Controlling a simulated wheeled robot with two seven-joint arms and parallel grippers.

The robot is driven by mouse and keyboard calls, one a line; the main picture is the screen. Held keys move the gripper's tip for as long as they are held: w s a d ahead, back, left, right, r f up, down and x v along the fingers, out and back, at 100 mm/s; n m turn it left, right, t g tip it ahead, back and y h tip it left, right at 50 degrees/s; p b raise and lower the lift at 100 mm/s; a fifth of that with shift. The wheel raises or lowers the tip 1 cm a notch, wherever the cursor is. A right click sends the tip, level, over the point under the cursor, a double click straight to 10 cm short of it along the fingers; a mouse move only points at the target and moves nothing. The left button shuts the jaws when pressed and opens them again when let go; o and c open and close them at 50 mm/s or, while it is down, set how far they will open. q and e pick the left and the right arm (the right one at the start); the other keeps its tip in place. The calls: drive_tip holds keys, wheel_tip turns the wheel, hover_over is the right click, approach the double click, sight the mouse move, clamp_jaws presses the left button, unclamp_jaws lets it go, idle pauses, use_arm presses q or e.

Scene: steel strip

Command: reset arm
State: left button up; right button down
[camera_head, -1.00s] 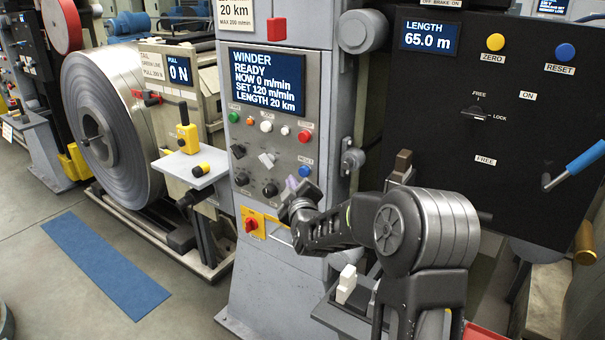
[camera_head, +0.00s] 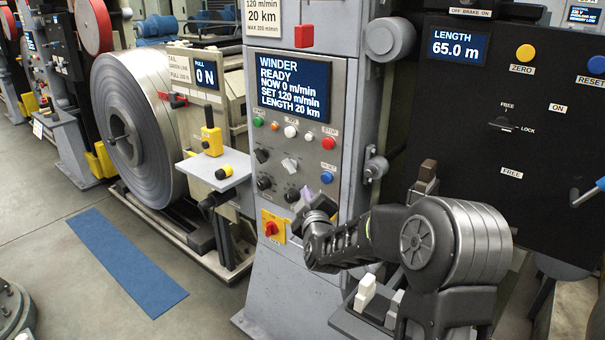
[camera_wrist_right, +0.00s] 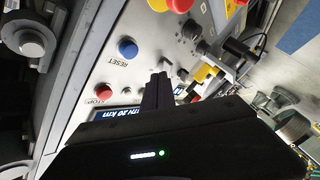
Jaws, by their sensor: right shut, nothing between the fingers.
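My right arm (camera_head: 430,245) reaches in from the lower right of the head view. Its gripper (camera_head: 307,196) is in front of the lower part of the winder's control panel (camera_head: 262,140), shut and empty. The shut fingers (camera_wrist_right: 157,92) also show in the right wrist view, with the panel behind them. A blue reset button (camera_head: 327,177) sits just above and right of the gripper; it also shows in the right wrist view (camera_wrist_right: 127,48). The winder screen (camera_head: 293,85) reads READY and NOW 0 m/min. My left gripper is out of view.
A red and yellow switch (camera_head: 271,228) sits below the gripper. A grey shelf (camera_head: 215,172) with a yellow device juts out left of the panel. A large steel coil (camera_head: 150,125) stands farther left. Open floor with a blue mat (camera_head: 125,262) lies at lower left.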

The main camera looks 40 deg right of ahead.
drive_tip(key=s+a+f+m+g+y, duration=0.3)
drive_tip(key=s+a+f+y, duration=0.1)
drive_tip(key=a+f, duration=0.75)
drive_tip(key=s+a+f+m+g+y, duration=0.35)
drive_tip(key=a+f, duration=0.55)
drive_tip(key=f, duration=0.6)
drive_tip(key=s+a+f+g+y, duration=0.1)
drive_tip(key=s+a+f+g, duration=0.1)
drive_tip(key=s+a+f, duration=0.3)
drive_tip(key=s+a+f+g+y, duration=0.2)
drive_tip(key=s+a+f, duration=0.3)
drive_tip(key=s, duration=0.8)
drive_tip(key=s+a+f+g+y, duration=0.1)
drive_tip(key=s+a+f+g, duration=0.3)
drive_tip(key=s+a, duration=0.5)
wheel_tip(320, 180, down, 2)
drive_tip(key=shift+s+a+f+y, duration=0.1)
drive_tip(key=shift+s+a+y, duration=0.25)
drive_tip(key=shift+s, duration=0.05)
